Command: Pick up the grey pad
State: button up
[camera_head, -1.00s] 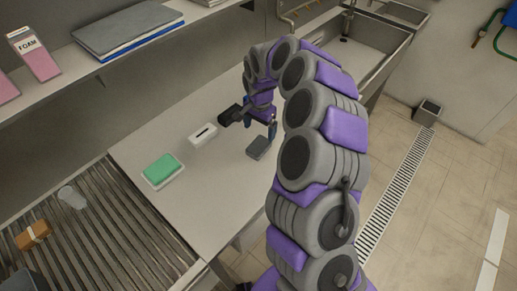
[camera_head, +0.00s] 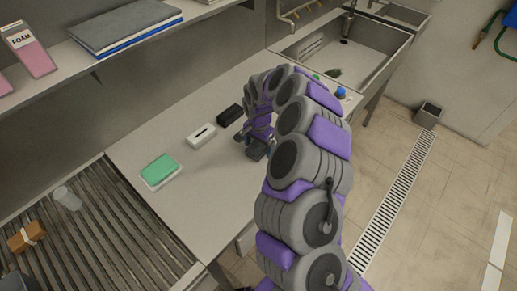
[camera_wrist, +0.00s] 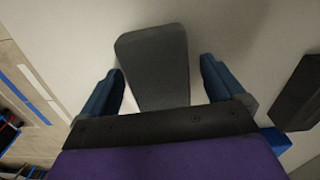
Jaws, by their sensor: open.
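The grey pad (camera_wrist: 155,65) lies on the pale counter in the wrist view. It is a dark grey flat block with rounded corners, and its near end is hidden behind my gripper's edge. My gripper (camera_wrist: 162,85) is open, with one blue finger on each side of the pad and a gap on both sides. In the head view the pad (camera_head: 256,153) shows beside my gripper (camera_head: 256,142), partly covered by my arm.
A black box (camera_head: 230,115), a white box with a dark slot (camera_head: 201,136) and a green-and-white sponge-like block (camera_head: 159,170) stand on the counter to the left. A roller conveyor (camera_head: 95,235) lies at lower left. A sink (camera_head: 345,50) is behind.

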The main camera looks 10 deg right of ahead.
aim_at(259, 145)
jog(key=shift+r, duration=0.1)
jog(key=c, duration=1)
notch_tip(259, 145, up, 10)
jog(key=shift+p, duration=1.1)
jog(key=o, duration=0.5)
jog(key=c, duration=0.5)
jog(key=shift+o, duration=0.2)
